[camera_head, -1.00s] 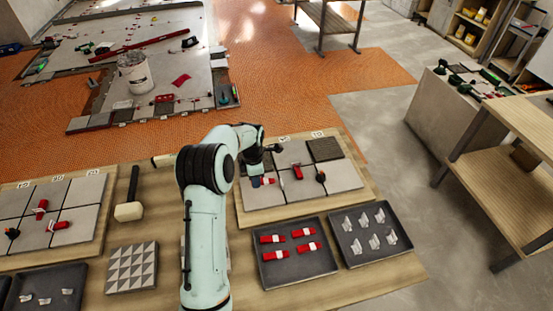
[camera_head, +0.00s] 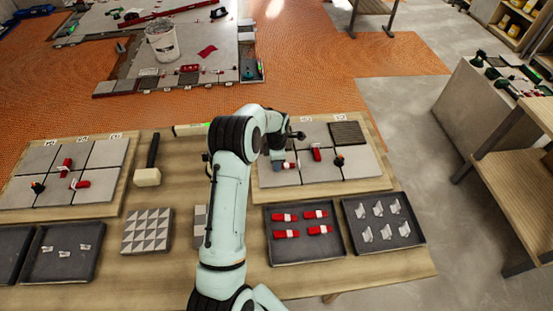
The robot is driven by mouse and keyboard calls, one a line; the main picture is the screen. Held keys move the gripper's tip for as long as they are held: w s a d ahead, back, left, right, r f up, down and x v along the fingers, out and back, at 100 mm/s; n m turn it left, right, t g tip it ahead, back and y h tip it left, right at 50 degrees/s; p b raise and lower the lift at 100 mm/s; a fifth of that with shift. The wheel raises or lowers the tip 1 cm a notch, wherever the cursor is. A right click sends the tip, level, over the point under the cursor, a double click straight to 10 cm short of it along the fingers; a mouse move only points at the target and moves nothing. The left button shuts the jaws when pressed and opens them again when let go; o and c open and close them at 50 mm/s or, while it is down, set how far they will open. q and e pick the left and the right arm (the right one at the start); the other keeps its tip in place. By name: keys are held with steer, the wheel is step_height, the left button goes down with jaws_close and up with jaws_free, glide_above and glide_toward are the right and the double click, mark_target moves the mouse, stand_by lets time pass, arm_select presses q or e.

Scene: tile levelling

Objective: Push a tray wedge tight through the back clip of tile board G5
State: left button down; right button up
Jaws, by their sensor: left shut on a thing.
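A tile board (camera_head: 378,186) lies at the right of the table, with grey tiles, one dark ribbed tile and small red wedges; its labels are too small to read. My left gripper (camera_head: 281,164) is low over this board's left part, at a red wedge (camera_head: 290,165) by a tile joint. It is shut on this wedge, and my arm hides part of the board. Another red wedge (camera_head: 317,154) sits in a joint to the right. A dark tray (camera_head: 304,245) holds several red wedges (camera_head: 320,230) in front of the board. My right gripper is not in view.
A tray of pale clips (camera_head: 412,241) stands right of the wedge tray. A second tile board (camera_head: 105,187), a mallet (camera_head: 147,177) and a patterned tile (camera_head: 148,231) lie to the left. A shelf unit stands at the right, beyond open floor.

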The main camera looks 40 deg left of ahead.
mark_target(290, 165)
arm_select(q)
steer(key=shift+f, duration=0.25)
stand_by(0.4)
steer(key=shift+w+d, duration=0.2)
steer(key=shift+w, duration=0.05)
steer(key=shift+w+d, duration=0.45)
steer(key=shift+w, duration=0.1)
steer(key=shift+w+d+r, duration=0.1)
steer(key=shift+w+d, duration=0.85)
steer(key=shift+w, duration=0.3)
stand_by(1.5)
steer(key=c, duration=0.9)
jaws_free()
steer(key=shift+s, duration=0.1)
